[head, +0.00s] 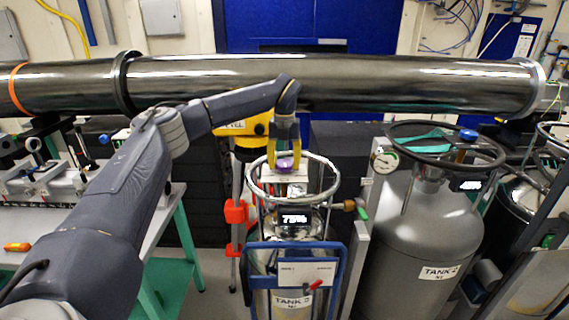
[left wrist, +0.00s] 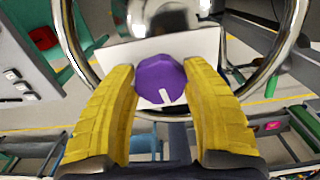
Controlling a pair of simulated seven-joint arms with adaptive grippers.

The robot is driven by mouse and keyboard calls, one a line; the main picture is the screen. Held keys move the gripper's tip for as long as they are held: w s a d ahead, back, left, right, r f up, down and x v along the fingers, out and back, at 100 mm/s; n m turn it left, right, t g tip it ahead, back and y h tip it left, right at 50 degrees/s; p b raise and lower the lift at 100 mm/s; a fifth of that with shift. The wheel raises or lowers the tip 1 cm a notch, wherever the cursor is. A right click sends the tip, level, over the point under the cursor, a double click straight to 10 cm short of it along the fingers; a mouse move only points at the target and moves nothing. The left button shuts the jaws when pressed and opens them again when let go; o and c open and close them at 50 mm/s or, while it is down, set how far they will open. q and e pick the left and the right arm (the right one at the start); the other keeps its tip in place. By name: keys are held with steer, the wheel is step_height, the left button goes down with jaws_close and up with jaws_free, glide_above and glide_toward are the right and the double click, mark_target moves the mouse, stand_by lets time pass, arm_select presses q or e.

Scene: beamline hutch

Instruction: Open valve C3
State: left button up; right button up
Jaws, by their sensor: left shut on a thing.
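A purple valve knob (head: 284,169) with a pale mark on its face sits on top of the tank (head: 291,303) in the middle, inside its round metal guard ring (head: 332,186). My left gripper (head: 285,160) reaches down from above with its yellow fingers shut on the knob. In the left wrist view the purple knob (left wrist: 161,80) lies between the two fingertips, with a white plate (left wrist: 205,45) behind it. The pale mark points toward the bottom of that view. I cannot read a C3 label. My right gripper is not in view.
A display on the middle tank (head: 294,218) reads about 75%. A larger grey tank (head: 425,235) with a dark ring and blue knob (head: 467,135) stands to the right. A long dark pipe (head: 330,84) crosses behind. A red-clamped tripod (head: 238,212) stands close left.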

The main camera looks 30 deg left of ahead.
mark_target(283, 162)
arm_select(q)
steer(key=n, duration=0.4)
steer(key=shift+a+n, duration=0.1)
steer(key=shift+n, duration=2.5)
steer(key=shift+a, duration=0.1)
steer(key=o, duration=1.3)
steer(key=shift+s, duration=0.1)
steer(key=shift+c, duration=0.2)
step_height(283, 162, up, 12)
